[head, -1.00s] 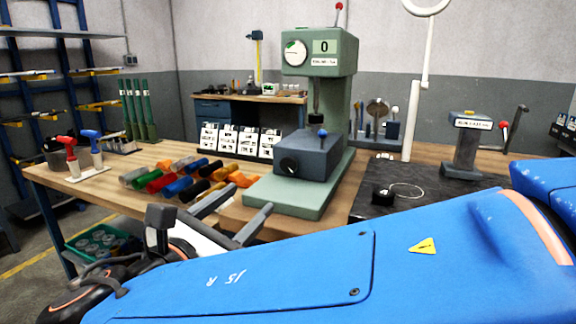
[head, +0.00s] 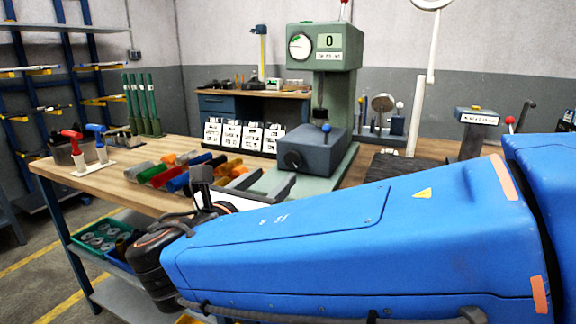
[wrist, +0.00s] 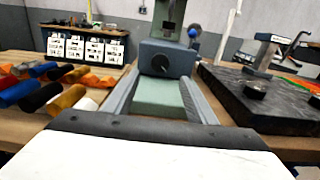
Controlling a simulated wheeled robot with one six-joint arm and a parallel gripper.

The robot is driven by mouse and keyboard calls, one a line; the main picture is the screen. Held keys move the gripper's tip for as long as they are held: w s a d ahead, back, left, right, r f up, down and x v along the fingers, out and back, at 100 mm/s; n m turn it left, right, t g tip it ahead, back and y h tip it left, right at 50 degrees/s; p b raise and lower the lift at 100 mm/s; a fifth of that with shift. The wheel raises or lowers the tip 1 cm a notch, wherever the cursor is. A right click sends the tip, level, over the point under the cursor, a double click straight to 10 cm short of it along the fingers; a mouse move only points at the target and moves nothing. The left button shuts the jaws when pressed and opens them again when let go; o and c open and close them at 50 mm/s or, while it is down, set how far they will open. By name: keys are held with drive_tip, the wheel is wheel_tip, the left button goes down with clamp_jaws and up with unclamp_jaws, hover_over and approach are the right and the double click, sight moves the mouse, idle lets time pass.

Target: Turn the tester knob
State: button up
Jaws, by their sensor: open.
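The green tester (head: 322,46) stands on the bench with a "0" display and a round dial. On its base sits a blue-grey block that bears the black tester knob (head: 293,160) on its front face. In the wrist view the knob (wrist: 160,64) is slightly above the middle, straight ahead between the fingers. My gripper (head: 262,180) is open and empty, its two grey fingers pointing at the block. In the wrist view the fingers (wrist: 160,100) lie left and right of the green base, short of the knob. No contact with the knob shows.
Several coloured cylinders (head: 183,175) lie on the bench left of my gripper. A dark slab (wrist: 262,95) lies to the right in the wrist view. A red and a blue handled tool (head: 95,128) stand at the bench's left end.

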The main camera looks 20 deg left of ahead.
sight(291, 162)
drive_tip(key=w, duration=0.8)
drive_tip(key=shift+w+d, duration=0.35)
drive_tip(key=shift+w, duration=0.05)
drive_tip(key=c, duration=1)
